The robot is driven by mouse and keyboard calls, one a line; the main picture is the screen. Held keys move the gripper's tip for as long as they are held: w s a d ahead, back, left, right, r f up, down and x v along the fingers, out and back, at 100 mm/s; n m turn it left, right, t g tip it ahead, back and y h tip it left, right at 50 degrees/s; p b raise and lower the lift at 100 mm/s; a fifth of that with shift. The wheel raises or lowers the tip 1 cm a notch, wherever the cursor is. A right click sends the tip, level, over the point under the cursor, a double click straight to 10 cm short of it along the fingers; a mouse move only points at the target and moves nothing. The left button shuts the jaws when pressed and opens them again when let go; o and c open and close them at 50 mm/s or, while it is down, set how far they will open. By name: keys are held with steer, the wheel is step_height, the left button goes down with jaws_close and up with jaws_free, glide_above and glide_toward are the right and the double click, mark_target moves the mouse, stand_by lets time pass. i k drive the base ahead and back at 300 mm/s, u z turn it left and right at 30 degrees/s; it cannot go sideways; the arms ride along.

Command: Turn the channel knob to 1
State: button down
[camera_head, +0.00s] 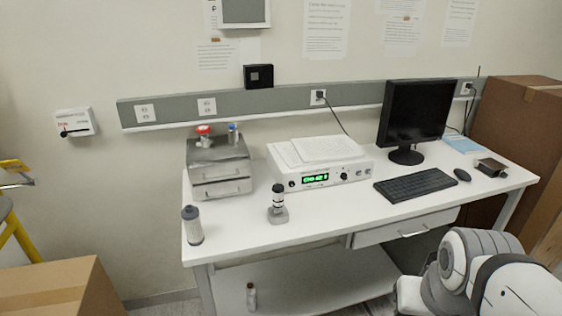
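A white bench instrument (350,170) stands on the table below the wall strip. Its front panel faces me and carries a lit green display (315,178), whose digits are too small to read surely. A dark knob (344,176) sits right of the display, and another dark knob (292,184) sits at the panel's left end. I cannot tell which is the channel knob or where either points. My white and grey arm shows at the lower right, in front of the table and apart from the instrument. My gripper's fingers are not visible.
Papers (318,149) lie on the instrument. A small upright device (278,203) stands to its front left, with a grey cylinder (192,225) and a metal drawer box (219,165) farther left. A monitor (414,112) and keyboard (414,186) stand right. The table's front middle is clear.

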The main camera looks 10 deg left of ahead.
mark_target(344, 177)
steer(key=u, duration=0.4)
steer(key=i, duration=1)
steer(key=u, duration=0.1)
steer(key=k, duration=0.5)
steer(key=z, duration=0.6)
steer(key=i, duration=0.8)
steer(key=z, duration=0.05)
